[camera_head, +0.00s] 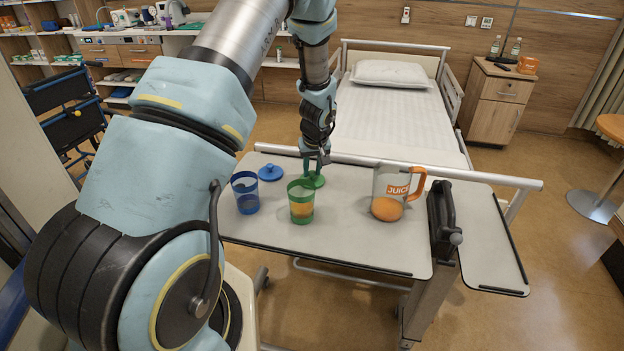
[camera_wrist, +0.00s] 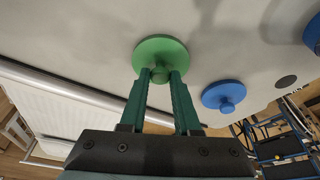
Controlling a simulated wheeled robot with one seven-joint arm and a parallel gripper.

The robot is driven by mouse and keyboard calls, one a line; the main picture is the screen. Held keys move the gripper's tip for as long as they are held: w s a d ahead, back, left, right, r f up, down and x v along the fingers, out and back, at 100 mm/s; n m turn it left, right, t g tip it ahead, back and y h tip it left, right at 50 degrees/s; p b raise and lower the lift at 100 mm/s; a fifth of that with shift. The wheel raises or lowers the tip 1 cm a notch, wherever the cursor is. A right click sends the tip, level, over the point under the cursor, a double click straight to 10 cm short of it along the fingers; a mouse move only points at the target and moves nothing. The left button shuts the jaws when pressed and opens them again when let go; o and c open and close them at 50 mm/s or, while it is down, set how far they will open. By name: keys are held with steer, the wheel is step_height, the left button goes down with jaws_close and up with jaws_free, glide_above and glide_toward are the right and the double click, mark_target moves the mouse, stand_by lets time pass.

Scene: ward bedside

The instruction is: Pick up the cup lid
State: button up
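The green cup lid (camera_head: 316,181) lies on the overbed table, behind the green cup (camera_head: 301,203). In the wrist view the lid (camera_wrist: 152,52) is a round disc with a small knob. My gripper (camera_head: 315,168) points down over it, and in the wrist view its green fingers (camera_wrist: 161,76) stand on either side of the knob. Whether they press on the knob or leave a small gap, I cannot tell. A blue lid (camera_head: 271,173) lies to the left, near the blue cup (camera_head: 246,194); it also shows in the wrist view (camera_wrist: 224,96).
The overbed table (camera_head: 345,243) also holds a clear juice jug (camera_head: 389,194) with an orange handle at the right. The bed (camera_head: 390,115) and its rail are behind the table. The table's front middle is clear.

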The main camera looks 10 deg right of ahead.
jaws_close()
